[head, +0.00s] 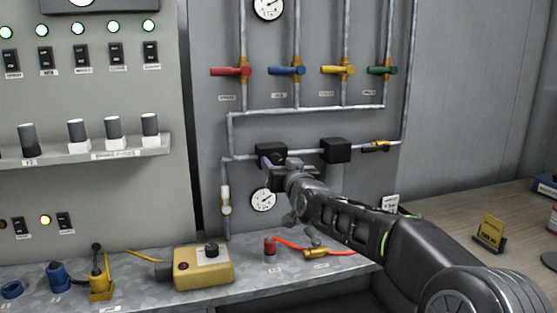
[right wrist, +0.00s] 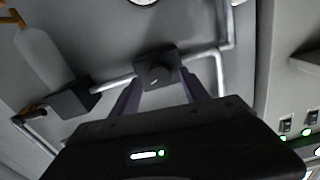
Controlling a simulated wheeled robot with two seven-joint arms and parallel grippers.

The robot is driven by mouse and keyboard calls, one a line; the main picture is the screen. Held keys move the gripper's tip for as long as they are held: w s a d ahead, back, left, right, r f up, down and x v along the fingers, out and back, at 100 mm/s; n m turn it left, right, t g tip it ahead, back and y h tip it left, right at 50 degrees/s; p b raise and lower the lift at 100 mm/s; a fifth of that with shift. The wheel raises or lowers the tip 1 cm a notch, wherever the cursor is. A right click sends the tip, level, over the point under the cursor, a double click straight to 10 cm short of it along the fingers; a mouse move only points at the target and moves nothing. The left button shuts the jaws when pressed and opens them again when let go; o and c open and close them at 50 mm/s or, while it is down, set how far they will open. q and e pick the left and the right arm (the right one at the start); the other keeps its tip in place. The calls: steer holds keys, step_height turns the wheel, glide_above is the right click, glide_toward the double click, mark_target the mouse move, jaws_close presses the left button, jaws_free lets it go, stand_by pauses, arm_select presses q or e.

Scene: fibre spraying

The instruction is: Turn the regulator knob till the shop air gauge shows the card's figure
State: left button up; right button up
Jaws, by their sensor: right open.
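The black regulator block (head: 268,150) sits on a grey pipe on the wall panel. In the right wrist view its round knob (right wrist: 158,75) faces me. My right gripper (head: 276,163) is open, with one finger to each side of the knob; whether they touch it I cannot tell. A white round gauge (head: 263,201) with a dark needle is just below the regulator; its reading is too small to make out. My left gripper is not in view.
A second black box (head: 336,150) is on the same pipe, right of the regulator. Red (head: 231,71), blue, yellow and green valve handles are above. A yellow box (head: 204,267) and a red hose lie on the bench (head: 140,297). A yellow sign (head: 491,232) stands at right.

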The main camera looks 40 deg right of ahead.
steer(key=shift+w+d, duration=0.15)
steer(key=shift+w, duration=0.3)
steer(key=shift+c, duration=0.4)
jaws_close()
